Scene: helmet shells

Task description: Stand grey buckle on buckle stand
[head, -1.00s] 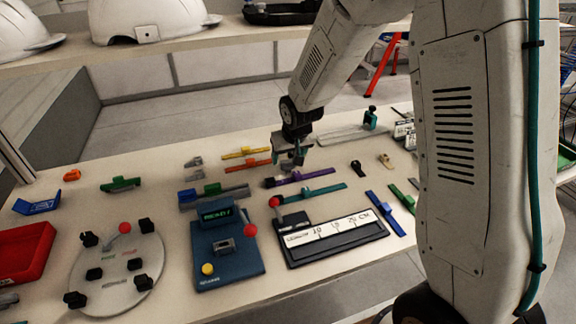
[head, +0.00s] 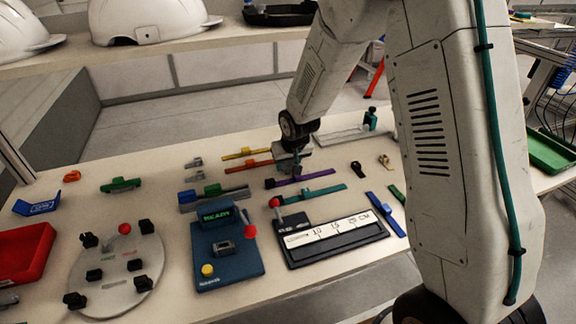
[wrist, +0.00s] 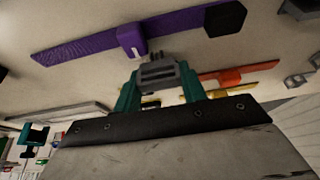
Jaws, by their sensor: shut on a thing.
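My gripper (head: 296,168) is over the table in the head view, just behind the purple strap (head: 312,176). In the wrist view its two teal fingers (wrist: 158,88) are shut on a grey, ridged buckle (wrist: 158,74). In the head view my gripper mostly hides the buckle. I cannot make out for certain which object is the buckle stand.
An orange strap (head: 248,166) and a yellow strap (head: 245,153) lie left of my gripper. A blue READY device (head: 230,268) and a ruler board (head: 335,240) stand in front. Small black (head: 358,168) and tan (head: 384,160) pieces lie to the right.

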